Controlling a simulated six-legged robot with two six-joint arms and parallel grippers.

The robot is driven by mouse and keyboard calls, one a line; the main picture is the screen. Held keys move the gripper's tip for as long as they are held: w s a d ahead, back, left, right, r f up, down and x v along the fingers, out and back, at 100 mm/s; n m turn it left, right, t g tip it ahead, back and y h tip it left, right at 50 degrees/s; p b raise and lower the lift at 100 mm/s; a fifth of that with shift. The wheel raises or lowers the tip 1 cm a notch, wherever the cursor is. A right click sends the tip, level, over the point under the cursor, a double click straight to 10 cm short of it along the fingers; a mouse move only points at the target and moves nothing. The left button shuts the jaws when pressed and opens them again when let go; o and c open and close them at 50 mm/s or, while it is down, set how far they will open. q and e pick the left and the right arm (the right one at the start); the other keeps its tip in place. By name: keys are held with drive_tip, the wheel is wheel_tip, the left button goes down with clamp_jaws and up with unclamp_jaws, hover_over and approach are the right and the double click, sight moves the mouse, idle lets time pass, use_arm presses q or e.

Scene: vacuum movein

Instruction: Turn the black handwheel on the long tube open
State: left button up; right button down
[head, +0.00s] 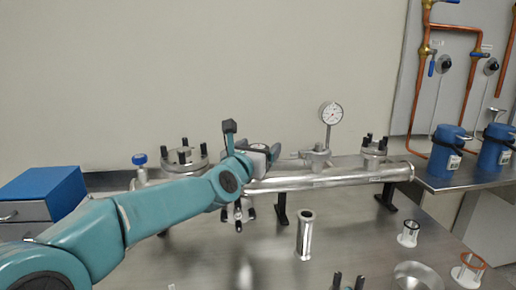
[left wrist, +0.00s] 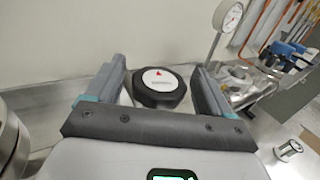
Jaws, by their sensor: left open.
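The long steel tube (head: 335,179) lies level on black supports above the bench, right of my left gripper in the head view. The black handwheel (left wrist: 160,97) has a pale round cap with a red mark. In the left wrist view it sits between and just beyond the two fingers of my left gripper (left wrist: 158,72), which is open. Gaps show on both sides of the wheel, so I see no grip on it. In the head view my left gripper (head: 250,145) is over the tube's left part and largely hides the wheel. My right gripper is not in view.
A dial gauge (head: 331,113) stands on the tube to the right, near a bolted flange (head: 374,148). Another flange (head: 184,158) is at left. A short upright tube (head: 305,235) and small flanged pieces stand on the bench (head: 345,225) in front. A blue box (head: 45,190) is far left.

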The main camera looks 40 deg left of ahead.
use_arm(q)
drive_tip(key=c, duration=1)
drive_tip(key=shift+o, duration=0.2)
drive_tip(key=shift+r+p, duration=0.3)
drive_tip(key=shift+p, duration=0.35)
drive_tip(key=shift+w+d+r+n+g+y+p, duration=0.15)
drive_tip(key=shift+n+g+y+p, duration=0.15)
drive_tip(key=shift+n+y+p, duration=0.5)
drive_tip(key=shift+n+g+y, duration=0.3)
drive_tip(key=shift+y, duration=0.3)
drive_tip(key=n+g+y, duration=0.2)
drive_tip(key=y, duration=0.1)
drive_tip(key=shift+f+n+g, duration=0.3)
drive_tip(key=shift+f+g, duration=0.05)
drive_tip(key=shift+g, duration=0.05)
drive_tip(key=n+g+y+b, duration=0.1)
drive_tip(key=n+g+y, duration=0.3)
drive_tip(key=g, duration=0.1)
drive_tip(key=shift+g, duration=0.4)
drive_tip(key=n+g+y, duration=0.1)
drive_tip(key=n+g, duration=0.1)
drive_tip(key=g, duration=0.1)
drive_tip(key=shift+n+g, duration=0.3)
drive_tip(key=shift+n, duration=0.1)
drive_tip(key=shift+a+r+n+g+p, duration=0.15)
drive_tip(key=shift+n+g+p, duration=0.45)
drive_tip(key=shift+n+g, duration=0.95)
drive_tip(key=shift+s+a+g, duration=0.1)
drive_tip(key=shift+s+g, duration=0.1)
drive_tip(key=shift+g, duration=0.35)
